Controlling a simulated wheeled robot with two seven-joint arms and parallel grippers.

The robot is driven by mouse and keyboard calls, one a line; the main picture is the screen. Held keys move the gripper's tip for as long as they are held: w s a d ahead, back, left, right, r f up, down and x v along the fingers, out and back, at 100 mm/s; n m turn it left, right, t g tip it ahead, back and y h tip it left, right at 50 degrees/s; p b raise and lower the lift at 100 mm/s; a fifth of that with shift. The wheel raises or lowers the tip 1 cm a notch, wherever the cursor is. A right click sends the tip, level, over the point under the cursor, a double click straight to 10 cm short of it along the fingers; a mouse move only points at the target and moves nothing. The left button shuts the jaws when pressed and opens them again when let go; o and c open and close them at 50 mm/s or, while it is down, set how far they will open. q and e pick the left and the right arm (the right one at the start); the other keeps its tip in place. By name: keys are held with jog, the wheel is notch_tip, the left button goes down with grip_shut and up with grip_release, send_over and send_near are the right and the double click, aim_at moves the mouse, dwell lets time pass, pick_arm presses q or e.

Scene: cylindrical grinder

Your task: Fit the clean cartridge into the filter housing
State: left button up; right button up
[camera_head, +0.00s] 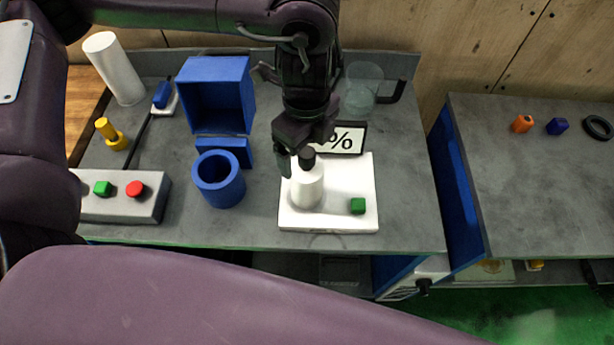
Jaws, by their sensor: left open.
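A tall white cylinder (114,69), which looks like the cartridge, stands at the back left of the grey bench; whether it is clean I cannot tell. A hollow blue cylinder (219,190), open at the top, stands left of the bench's middle; it may be the filter housing, but I cannot be sure. My left gripper (297,163) points down over a white bottle-like piece with a dark top (307,188) on a white plate. The gripper is open, its fingers close to the dark top; whether they touch it is unclear. My right gripper is out of view.
A blue open box (215,90) stands behind the blue cylinder. A percent sign (349,138), a clear beaker (362,88) and a button box (122,197) are nearby. The white plate (345,217) bears a green button. A second bench (545,185) lies right, across a gap.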

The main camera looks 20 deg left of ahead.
aim_at(307, 177)
pick_arm(q)
jog(key=shift+s+f, duration=0.1)
jog(key=shift+f, duration=1.7)
jog(key=shift+c, duration=0.2)
jog(key=c, duration=1.6)
jog(key=shift+r, duration=0.15)
